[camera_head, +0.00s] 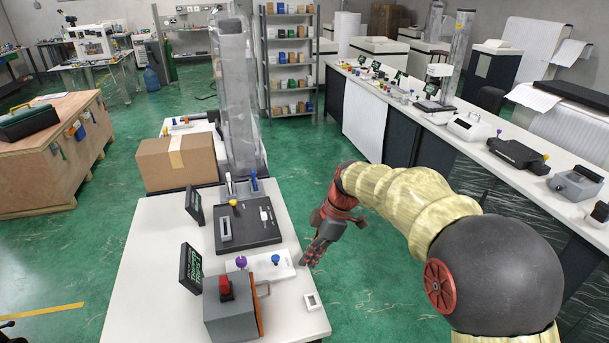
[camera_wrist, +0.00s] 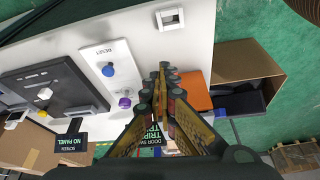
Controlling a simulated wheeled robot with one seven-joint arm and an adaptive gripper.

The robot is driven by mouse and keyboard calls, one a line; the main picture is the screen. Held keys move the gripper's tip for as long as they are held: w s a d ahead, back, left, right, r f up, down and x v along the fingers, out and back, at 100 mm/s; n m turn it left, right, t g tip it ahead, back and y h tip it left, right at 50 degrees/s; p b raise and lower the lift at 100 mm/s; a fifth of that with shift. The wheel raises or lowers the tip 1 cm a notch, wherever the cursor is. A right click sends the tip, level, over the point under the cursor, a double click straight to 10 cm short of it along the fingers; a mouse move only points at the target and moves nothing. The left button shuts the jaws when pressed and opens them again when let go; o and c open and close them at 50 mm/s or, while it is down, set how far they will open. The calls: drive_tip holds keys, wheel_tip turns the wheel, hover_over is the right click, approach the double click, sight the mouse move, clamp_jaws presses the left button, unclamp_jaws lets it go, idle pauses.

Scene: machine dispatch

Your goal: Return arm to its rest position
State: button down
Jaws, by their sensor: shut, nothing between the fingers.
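My gripper (camera_head: 312,256) is shut and empty. In the head view it points down beside the right edge of the white table (camera_head: 150,290), close to the white panel (camera_head: 285,268) with a blue button (camera_head: 275,259) and a purple knob (camera_head: 241,262). My arm (camera_head: 410,205) reaches to it from the lower right, bent at the elbow. In the wrist view the closed fingers (camera_wrist: 164,80) show above the tabletop, between the white RESET panel (camera_wrist: 105,60) and an orange plate (camera_wrist: 196,90). No contact with anything is visible.
A grey box with a red button (camera_head: 226,288) and a black screen (camera_head: 190,270) stand at the table's front. A black device (camera_head: 245,225) and a cardboard box (camera_head: 178,163) lie behind. A long counter (camera_head: 465,145) runs along the right. Green floor (camera_head: 345,285) lies between.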

drive_tip(key=s+d+f+m+h, duration=0.1)
drive_tip(key=s+d+m+h, duration=0.1)
drive_tip(key=s+d+m, duration=0.65)
drive_tip(key=s+d+r+m+t+h, duration=0.1)
drive_tip(key=s+d+r+m+t, duration=0.2)
drive_tip(key=s, duration=0.7)
drive_tip(key=s+d+r+m+t+h, duration=0.1)
drive_tip(key=s+d+r+m+t, duration=0.2)
drive_tip(key=s+d+r+m, duration=0.3)
drive_tip(key=s+r+m, duration=0.1)
drive_tip(key=s+r, duration=0.2)
drive_tip(key=s, duration=0.1)
drive_tip(key=shift+r+m, duration=0.15)
drive_tip(key=shift+m, duration=0.2)
